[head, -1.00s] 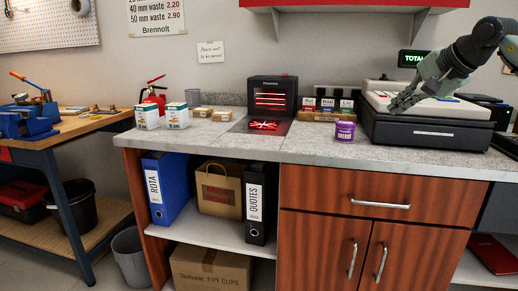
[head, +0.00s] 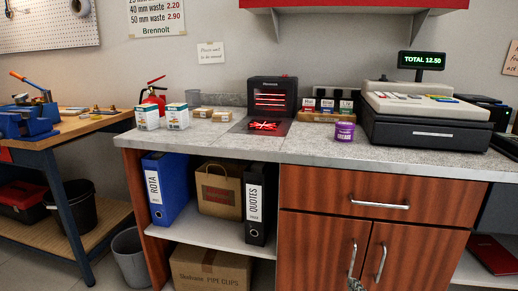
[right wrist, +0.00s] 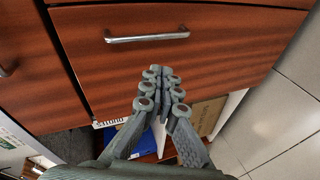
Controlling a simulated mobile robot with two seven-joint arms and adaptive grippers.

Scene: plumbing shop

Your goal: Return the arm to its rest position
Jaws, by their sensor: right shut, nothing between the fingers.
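My right gripper (head: 356,285) shows only as its fingertips at the bottom edge of the head view, in front of the cabinet doors (head: 330,250). In the right wrist view my right gripper (right wrist: 160,78) is shut and empty, its fingers together. A wooden cabinet front with a metal handle (right wrist: 147,38) fills the view beyond the fingertips. The rest of my right arm is out of the head view. My left gripper is not in view.
The counter (head: 300,152) holds a cash register (head: 425,115), a purple tub (head: 345,131), a small heater (head: 272,95) and several boxes. Below are a drawer handle (head: 380,204), door handles, binders on a shelf and a grey bin (head: 130,256). Tiled floor (right wrist: 275,120) shows at right in the wrist view.

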